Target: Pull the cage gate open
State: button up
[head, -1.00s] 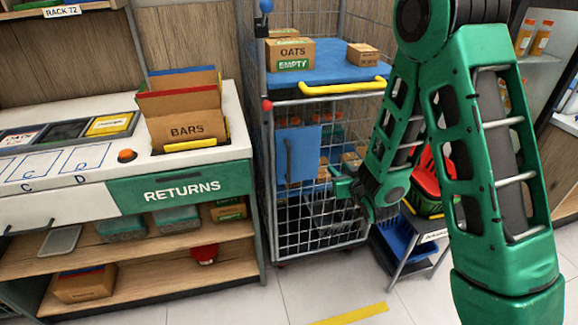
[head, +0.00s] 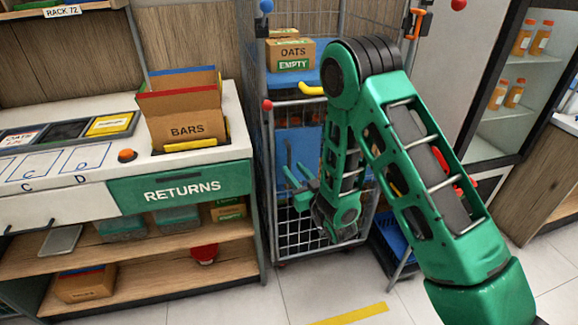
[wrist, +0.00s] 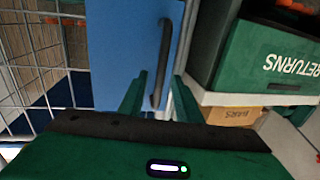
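The cage gate (head: 295,238) is a grey wire mesh front with a blue panel (head: 307,146) and a dark upright handle, seen clearly in the wrist view (wrist: 162,62). The gate sits flush in the cage frame in the head view. My gripper (head: 293,178) is in front of the gate, low by the handle. In the wrist view my gripper's green fingers (wrist: 159,98) are spread, with the lower end of the handle between them. Gaps show on both sides of the handle. My arm hides the gate's right part.
The returns counter (head: 228,140) with a bars box (head: 180,129) stands close on the left. A glass-fronted fridge (head: 488,100) stands right. Floor with yellow tape (head: 350,314) is clear in front.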

aim_at(290, 166)
jog(key=shift+x, duration=2.2)
grip_shut()
